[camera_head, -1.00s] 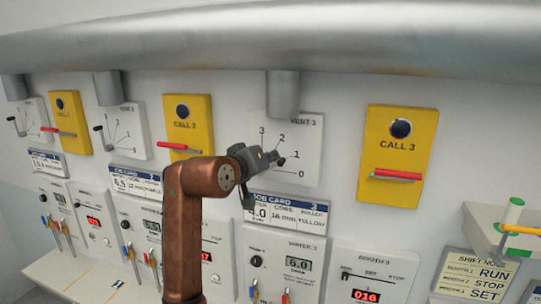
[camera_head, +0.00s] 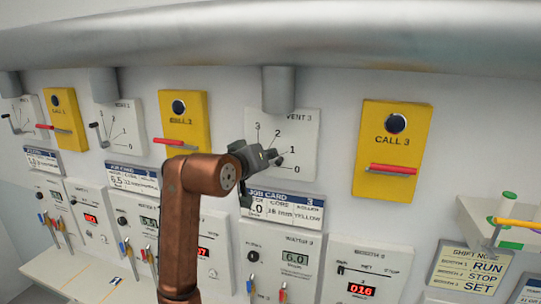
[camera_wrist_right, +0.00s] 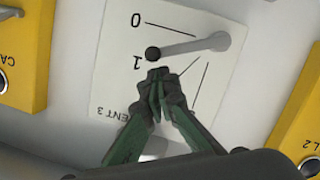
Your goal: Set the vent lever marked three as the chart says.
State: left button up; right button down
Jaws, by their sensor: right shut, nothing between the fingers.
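The vent 3 plate (camera_head: 304,128) is a pale panel with lines numbered 0 to 3; it also fills the middle of the right wrist view (camera_wrist_right: 108,75). Its lever (camera_wrist_right: 190,46) is a grey bar with a black knob (camera_wrist_right: 152,54), lying close to the 1 mark. In the head view most of the lever is hidden by my right gripper (camera_head: 272,160). In the right wrist view the gripper's fingertips (camera_wrist_right: 158,78) are together and empty, just below the knob; I cannot tell whether they touch it. My left gripper is not in view.
Job card 3 (camera_head: 283,208) hangs below the plate, partly hidden by my gripper. The yellow call 3 box (camera_head: 394,150) with a red handle is to the right. A shift note (camera_head: 470,268) hangs at lower right. A grey pipe (camera_head: 277,90) comes down above the plate.

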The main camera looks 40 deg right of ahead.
jog(key=s+a+r, duration=0.4)
jog(key=a+r, duration=0.1)
jog(key=a, duration=0.4)
jog(key=s+d+f+n+g+h+b, duration=0.1)
jog(key=d+f+n+g+h, duration=0.4)
jog(key=d+f+n+h, duration=0.3)
jog(key=w+a+f+n+t+h, duration=0.1)
jog(key=a+f+n+t, duration=0.1)
jog(key=f+n+t, duration=0.45)
jog(key=w+a+f+n+t+h, duration=0.1)
jog(key=a+f+n+t, duration=0.2)
jog(key=f+n, duration=0.7)
jog(key=d+r+p, duration=0.1)
jog(key=d+r, duration=0.1)
jog(key=r, duration=0.2)
jog(key=w+d+r+n+p, duration=0.1)
jog(key=d+r+p, duration=0.1)
jog(key=d+r, duration=0.1)
jog(key=w+d+r+n+p, duration=0.1)
jog(key=d+r+p, duration=0.1)
jog(key=r, duration=0.3)
jog(key=shift+w+d+r, duration=0.15)
jog(key=shift+w+r, duration=0.1)
jog(key=shift+r, duration=0.05)
